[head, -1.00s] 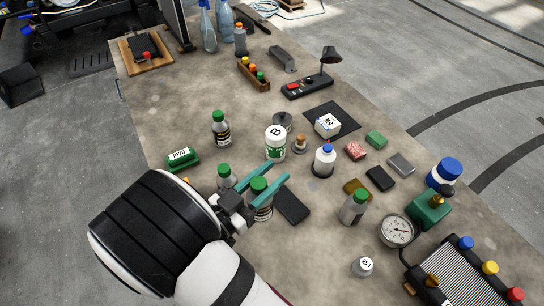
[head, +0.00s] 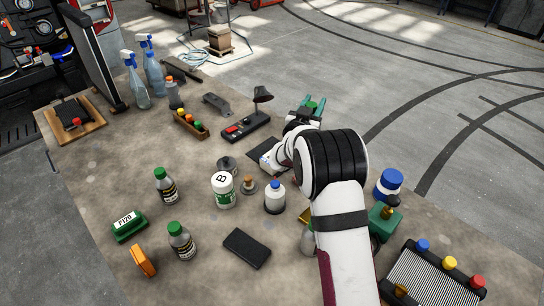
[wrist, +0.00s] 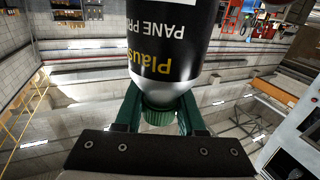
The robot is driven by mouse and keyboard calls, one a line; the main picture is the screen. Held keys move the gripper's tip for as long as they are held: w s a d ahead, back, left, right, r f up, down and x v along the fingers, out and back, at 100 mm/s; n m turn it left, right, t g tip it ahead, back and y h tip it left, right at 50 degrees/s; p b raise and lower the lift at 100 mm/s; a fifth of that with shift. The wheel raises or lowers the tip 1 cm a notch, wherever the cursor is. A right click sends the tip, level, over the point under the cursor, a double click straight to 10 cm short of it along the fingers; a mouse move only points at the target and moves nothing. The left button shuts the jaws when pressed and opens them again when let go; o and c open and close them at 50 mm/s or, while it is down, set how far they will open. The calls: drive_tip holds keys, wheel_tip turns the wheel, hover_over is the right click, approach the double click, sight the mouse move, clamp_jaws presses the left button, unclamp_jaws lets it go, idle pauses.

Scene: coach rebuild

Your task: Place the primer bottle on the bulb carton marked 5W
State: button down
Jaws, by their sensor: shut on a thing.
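My gripper (head: 308,106) is at the far right side of the workbench, past my forearm. Its teal fingers are shut on the primer bottle, whose green cap (head: 313,104) shows between them. In the wrist view the primer bottle (wrist: 165,45) has a silver body and a black label reading "PANE PR…". Its green cap (wrist: 160,115) sits between the fingers. The white bulb carton (head: 266,161) is on the dark mat (head: 261,148), partly hidden by my arm; its marking cannot be read now. The bottle is apart from the carton.
A white bottle marked B (head: 223,192), a blue-capped bottle (head: 275,197) and a small brown-topped piece (head: 248,186) stand near the carton. Two green-capped bottles (head: 166,186) (head: 181,241) stand at left.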

drive_tip(key=w+a+f, duration=0.5)
drive_tip(key=a+f, duration=0.5)
drive_tip(key=shift+f, duration=0.4)
drive_tip(key=c, duration=0.5)
unclamp_jaws()
drive_tip(key=shift+f, duration=0.15)
